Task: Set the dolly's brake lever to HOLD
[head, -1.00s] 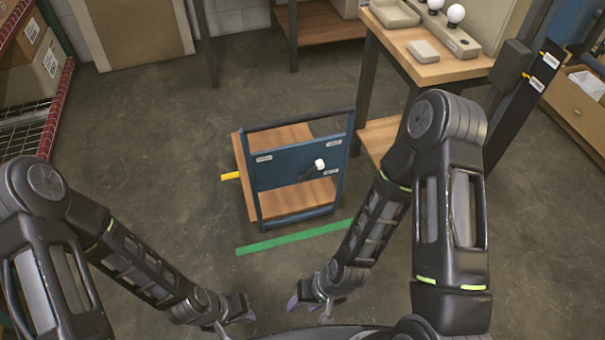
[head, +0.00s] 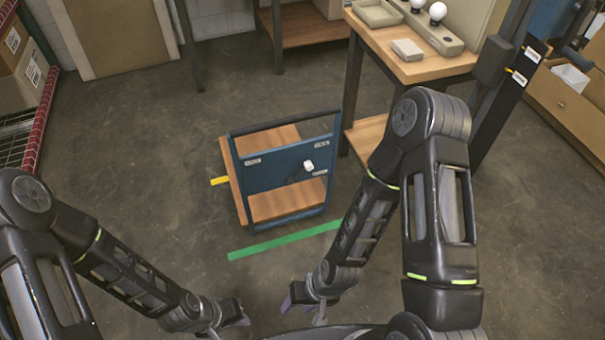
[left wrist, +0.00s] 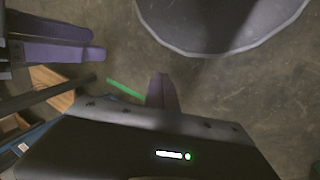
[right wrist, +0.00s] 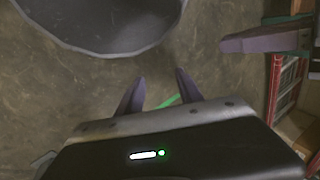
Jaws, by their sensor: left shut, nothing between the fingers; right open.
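The dolly has a blue upright panel (head: 270,176) with a dark frame and a wooden deck (head: 288,202). It stands on the floor ahead. Its brake lever (head: 297,177) is dark with a white knob (head: 308,165), pointing up and right on the panel. Small white labels sit above and below the knob at the right; their text is too small to read. My left gripper (head: 244,316) is shut and empty, low in the head view; its fingers (left wrist: 163,92) show together. My right gripper (head: 299,302) is open and empty, its fingers (right wrist: 160,92) apart. Both are away from the dolly.
A green floor strip (head: 285,240) lies on the near side of the dolly. A wooden workbench (head: 420,68) with bulbs and trays stands to the right. A red-edged rack (head: 45,110) stands at the far left.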

